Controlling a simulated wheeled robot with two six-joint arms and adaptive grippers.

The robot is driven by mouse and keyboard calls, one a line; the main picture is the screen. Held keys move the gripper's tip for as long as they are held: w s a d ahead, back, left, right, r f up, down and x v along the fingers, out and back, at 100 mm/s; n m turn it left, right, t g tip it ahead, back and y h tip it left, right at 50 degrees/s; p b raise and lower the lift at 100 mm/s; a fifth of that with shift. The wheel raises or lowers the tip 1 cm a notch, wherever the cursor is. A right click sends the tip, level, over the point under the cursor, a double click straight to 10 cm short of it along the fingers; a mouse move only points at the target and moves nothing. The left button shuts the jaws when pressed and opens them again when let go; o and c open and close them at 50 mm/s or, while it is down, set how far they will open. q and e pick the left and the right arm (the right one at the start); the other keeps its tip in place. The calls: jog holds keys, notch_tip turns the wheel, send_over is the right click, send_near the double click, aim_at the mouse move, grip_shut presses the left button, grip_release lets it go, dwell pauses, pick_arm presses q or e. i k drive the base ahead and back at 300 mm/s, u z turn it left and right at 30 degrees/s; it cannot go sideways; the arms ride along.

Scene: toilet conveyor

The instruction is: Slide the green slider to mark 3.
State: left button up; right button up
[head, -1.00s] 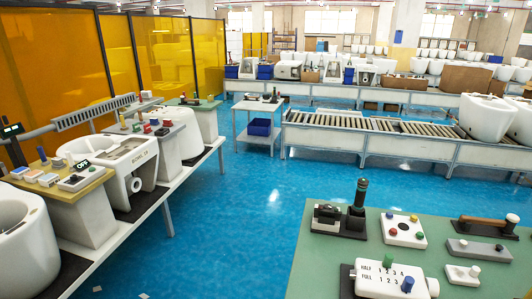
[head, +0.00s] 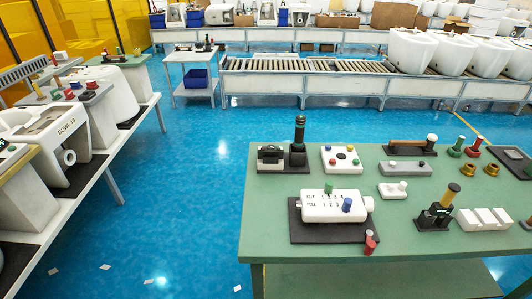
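A white box (head: 318,212) on a dark base plate lies on the green table at the lower right of the head view. Its top has two rows of markings, HALF and FULL, with numbers from 1 upward. The green slider (head: 328,188) stands up at the HALF row, near the low numbers. Its exact mark is too small to tell. A blue slider (head: 347,204) stands at the FULL row, further right, and hides some numbers. Neither of my grippers is in view.
On the green table (head: 280,243), a black-handled device (head: 298,150) and a white button box (head: 342,159) stand behind the slider box. A red-and-white piece (head: 370,243) is at its front right.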

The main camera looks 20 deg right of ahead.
aim_at(329, 185)
jog(key=z, duration=1.3)
